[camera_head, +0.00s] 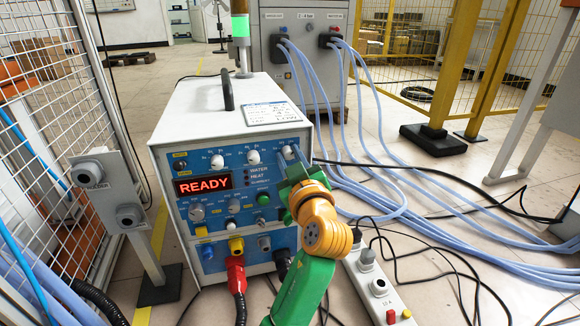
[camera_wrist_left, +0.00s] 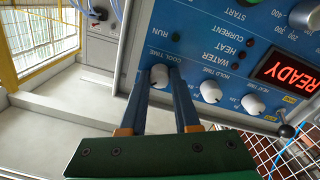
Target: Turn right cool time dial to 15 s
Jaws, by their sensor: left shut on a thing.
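The induction heater (camera_head: 215,118) is a white box with a blue front panel and a red READY display (camera_head: 204,185). The white cool time dial (camera_wrist_left: 159,74) is the rightmost of three dials in the head view's top row. My left gripper (camera_head: 293,160) reaches it from the front right. In the left wrist view, the blue fingers of the left gripper (camera_wrist_left: 159,80) lie on either side of the dial, shut on it. The dial's pointer and scale are too small or covered to read. My right gripper is not in view.
The hold time dial (camera_wrist_left: 211,91) and heat time dial (camera_wrist_left: 252,104) sit beside it. Red, yellow and black plugs are along the heater's lower front. A power strip (camera_head: 370,275) and blue cables (camera_head: 400,210) lie to the right. A mesh fence (camera_head: 60,100) stands left.

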